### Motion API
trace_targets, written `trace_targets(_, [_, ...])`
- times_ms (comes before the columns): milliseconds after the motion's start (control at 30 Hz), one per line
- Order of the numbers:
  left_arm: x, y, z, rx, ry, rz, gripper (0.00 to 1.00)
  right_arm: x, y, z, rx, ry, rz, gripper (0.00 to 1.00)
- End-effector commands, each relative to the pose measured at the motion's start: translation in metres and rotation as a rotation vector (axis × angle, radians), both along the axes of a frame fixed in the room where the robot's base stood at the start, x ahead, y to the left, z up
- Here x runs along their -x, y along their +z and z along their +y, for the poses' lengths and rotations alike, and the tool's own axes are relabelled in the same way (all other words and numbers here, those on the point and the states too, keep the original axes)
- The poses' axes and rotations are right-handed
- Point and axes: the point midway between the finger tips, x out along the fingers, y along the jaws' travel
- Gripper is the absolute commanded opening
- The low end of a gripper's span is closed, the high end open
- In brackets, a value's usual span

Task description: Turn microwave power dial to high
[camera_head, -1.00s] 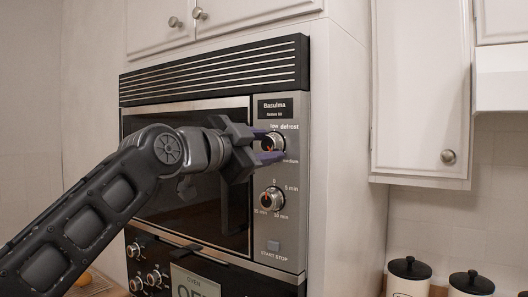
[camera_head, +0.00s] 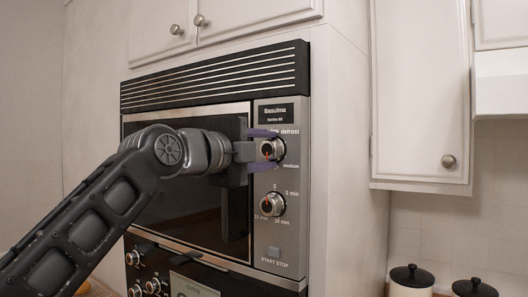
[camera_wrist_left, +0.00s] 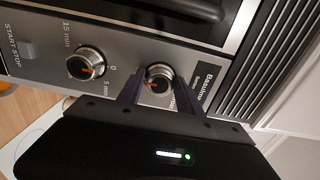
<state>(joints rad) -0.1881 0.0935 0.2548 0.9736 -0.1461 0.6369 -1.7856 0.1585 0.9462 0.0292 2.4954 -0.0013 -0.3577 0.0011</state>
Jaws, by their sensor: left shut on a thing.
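The microwave power dial (camera_head: 271,149) is the upper round metal knob on the control panel, with the words defrost and medium beside it. In the left wrist view the power dial (camera_wrist_left: 159,77) shows a red pointer mark. My left gripper (camera_head: 264,150) is shut on this dial, one purple finger above it and one below. In the left wrist view the gripper fingers (camera_wrist_left: 160,90) stand on both sides of the dial. Part of the lettering around the dial is hidden by the fingers. My right gripper is not in view.
The timer dial (camera_head: 272,202) is just below, with a START STOP button (camera_head: 274,252) under it. The dark microwave door (camera_head: 190,190) lies behind my arm. An oven panel with knobs (camera_head: 152,286) is below. Black-lidded canisters (camera_head: 411,276) stand at the right.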

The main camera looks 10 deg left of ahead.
Motion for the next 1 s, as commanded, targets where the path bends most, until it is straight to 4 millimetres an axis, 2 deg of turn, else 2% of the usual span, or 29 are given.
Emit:
trace_targets(467, [-0.0005,-0.0013,-0.0003,-0.024,0.0,-0.006,0.02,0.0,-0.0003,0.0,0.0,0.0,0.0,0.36])
trace_targets(500, [-0.0005,-0.0013,-0.0003,-0.023,0.0,-0.006,0.43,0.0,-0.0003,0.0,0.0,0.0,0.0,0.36])
trace_targets(767, [-0.0002,-0.0007,-0.0002,-0.022,0.0,-0.007,0.63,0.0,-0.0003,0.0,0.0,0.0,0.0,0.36])
trace_targets(1000, [0.0003,-0.0003,0.0001,-0.022,0.0,-0.008,0.63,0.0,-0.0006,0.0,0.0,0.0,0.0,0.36])
